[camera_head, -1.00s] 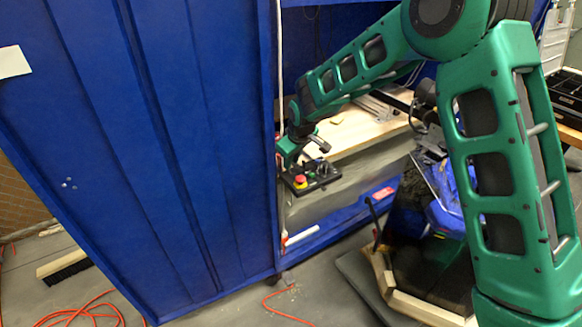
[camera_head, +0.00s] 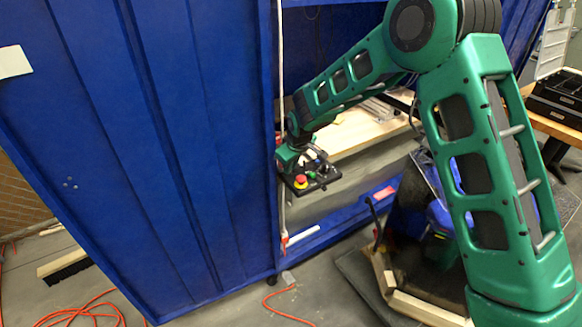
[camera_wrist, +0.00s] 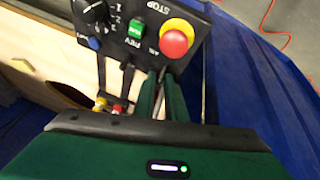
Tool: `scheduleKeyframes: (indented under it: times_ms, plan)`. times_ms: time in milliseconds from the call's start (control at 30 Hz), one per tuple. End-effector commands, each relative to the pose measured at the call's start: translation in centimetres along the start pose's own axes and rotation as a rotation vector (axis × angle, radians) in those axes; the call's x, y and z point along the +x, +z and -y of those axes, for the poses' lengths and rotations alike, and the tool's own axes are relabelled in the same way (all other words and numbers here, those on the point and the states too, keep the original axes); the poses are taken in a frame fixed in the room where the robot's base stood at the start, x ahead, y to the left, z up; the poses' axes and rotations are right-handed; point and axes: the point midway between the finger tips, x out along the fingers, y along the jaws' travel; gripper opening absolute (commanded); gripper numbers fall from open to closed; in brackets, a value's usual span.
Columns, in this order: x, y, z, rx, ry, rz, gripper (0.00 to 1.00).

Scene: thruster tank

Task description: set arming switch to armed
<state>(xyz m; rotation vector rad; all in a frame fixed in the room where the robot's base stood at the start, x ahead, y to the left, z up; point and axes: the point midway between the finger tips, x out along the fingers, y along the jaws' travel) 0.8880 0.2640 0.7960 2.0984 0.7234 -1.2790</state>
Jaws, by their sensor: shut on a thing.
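The black control panel (camera_head: 322,184) holds the switches inside the blue cabinet's opening, and it also shows in the wrist view (camera_wrist: 122,12). My gripper (camera_wrist: 160,82) is at the panel's edge, its two green fingers close together beside the ARM lettering. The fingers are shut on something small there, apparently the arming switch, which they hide. Its position cannot be read. In the head view my gripper (camera_head: 300,160) is at the panel, its fingertips not clearly visible.
A red stop button on a yellow base (camera_wrist: 175,42) is close to the right of my fingers. A green rocker (camera_wrist: 135,30) and a black rotary knob (camera_wrist: 90,9) are to the left. The blue cabinet wall (camera_head: 180,150) stands left of the arm.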

Motion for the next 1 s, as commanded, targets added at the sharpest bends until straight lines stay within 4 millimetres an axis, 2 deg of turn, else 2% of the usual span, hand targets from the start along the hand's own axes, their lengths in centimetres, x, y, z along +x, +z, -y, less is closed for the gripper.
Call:
scheduleKeyframes:
  times_ms: [267, 1000]
  plan:
    - [-0.1, 0.4, -0.2, 0.011, 0.026, -0.074, 0.0]
    - [-0.3, 2.3, 0.1, 0.052, 0.139, -0.493, 0.0]
